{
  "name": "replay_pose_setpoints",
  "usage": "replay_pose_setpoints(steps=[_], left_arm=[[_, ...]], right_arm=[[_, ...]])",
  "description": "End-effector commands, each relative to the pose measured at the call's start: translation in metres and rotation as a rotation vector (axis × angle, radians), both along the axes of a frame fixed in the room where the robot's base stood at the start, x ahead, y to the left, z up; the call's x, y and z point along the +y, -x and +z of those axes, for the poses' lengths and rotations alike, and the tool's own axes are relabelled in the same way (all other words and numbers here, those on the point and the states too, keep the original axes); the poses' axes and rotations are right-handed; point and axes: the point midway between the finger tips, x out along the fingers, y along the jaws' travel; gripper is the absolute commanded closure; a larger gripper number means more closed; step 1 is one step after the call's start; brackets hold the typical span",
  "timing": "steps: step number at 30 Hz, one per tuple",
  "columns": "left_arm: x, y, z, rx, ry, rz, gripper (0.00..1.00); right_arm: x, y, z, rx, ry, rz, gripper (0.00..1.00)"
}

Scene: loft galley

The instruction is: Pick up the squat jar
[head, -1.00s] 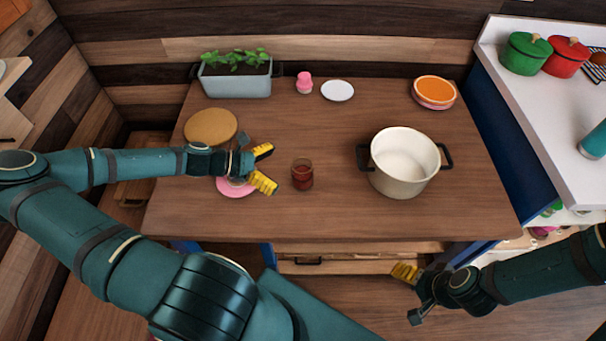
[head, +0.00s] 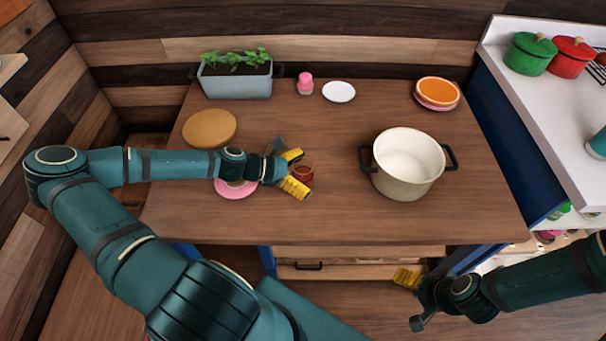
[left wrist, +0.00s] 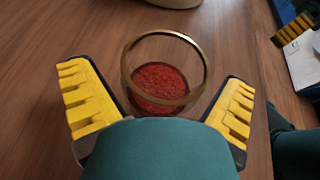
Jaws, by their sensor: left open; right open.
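The squat jar (head: 305,170) is a small clear glass with dark red contents, standing upright on the wooden table (head: 330,220). In the left wrist view the jar (left wrist: 160,86) shows its round rim and the red filling, ahead of and between the two yellow fingers. My left gripper (head: 296,173) is open, with its fingertips around the jar's near side in the head view; the left wrist view also shows the open gripper (left wrist: 158,108). I cannot tell whether a finger touches the jar. My right gripper (head: 408,298) is open and empty, low in front of the table.
A cream pot (head: 408,185) stands to the right of the jar. A pink plate (head: 236,188) lies under my left wrist, with a round tan board (head: 209,127) behind it. A planter (head: 236,80), pink bottle (head: 304,84), white saucer (head: 339,91) and orange plates (head: 437,92) line the back.

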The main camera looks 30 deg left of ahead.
Motion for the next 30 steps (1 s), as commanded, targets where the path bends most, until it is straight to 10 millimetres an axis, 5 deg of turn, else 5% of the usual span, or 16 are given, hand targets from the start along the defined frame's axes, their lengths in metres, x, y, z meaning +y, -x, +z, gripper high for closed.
replay_pose_setpoints(steps=[1,7,19,30], left_arm=[[0.0,0.0,0.0,0.0,0.0,0.0,0.11],[0.0,0.0,0.0,0.0,0.0,0.0,0.8],[0.0,0.0,0.006,-0.001,-0.001,0.0,0.8],[0.001,0.0,0.072,-0.001,-0.003,-0.001,0.8]], right_arm=[[0.0,0.0,0.0,0.0,0.0,0.0,0.19],[0.0,0.0,0.0,0.0,0.0,0.0,0.19],[0.0,0.0,0.003,0.001,0.0,0.0,0.19],[0.001,0.005,0.028,0.012,-0.003,0.002,0.19]])
